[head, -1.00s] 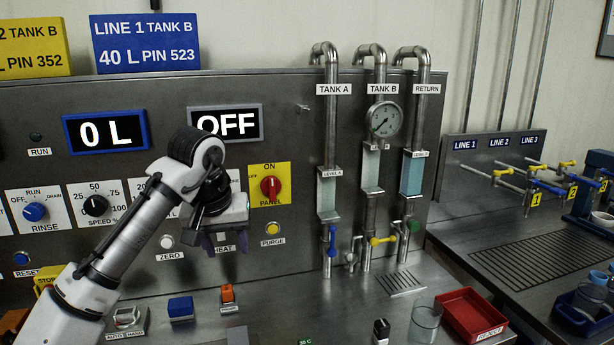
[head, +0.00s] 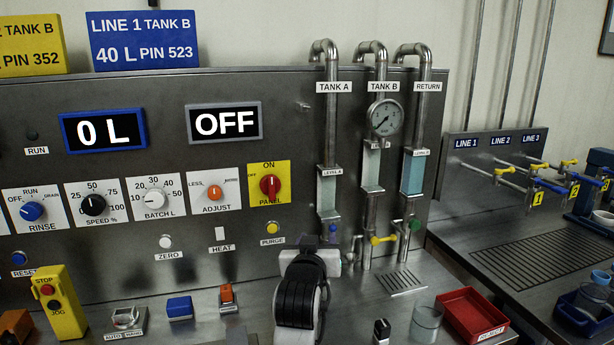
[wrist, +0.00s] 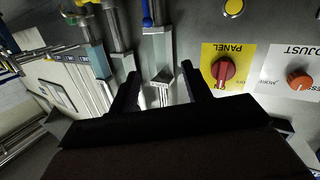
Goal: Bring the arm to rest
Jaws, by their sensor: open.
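My arm (head: 300,290) now stands low in the middle of the head view, in front of the counter and below the purge button. Its wrist hides the lower end of the tank A pipe. My gripper shows in the wrist view (wrist: 161,85) with its two dark fingers apart and nothing seen between them. In that view, which is turned over, the fingers reach towards the panel near a grey pipe sleeve. In the head view the fingers are mostly hidden by the wrist.
The red panel knob (head: 270,185) and the adjust knob (head: 214,193) are on the upright panel. A yellow-handled valve (head: 382,240) is right of my wrist. A beaker (head: 426,322), a red reject tray (head: 468,312) and a yellow stop/jog box (head: 60,303) stand on the counter.

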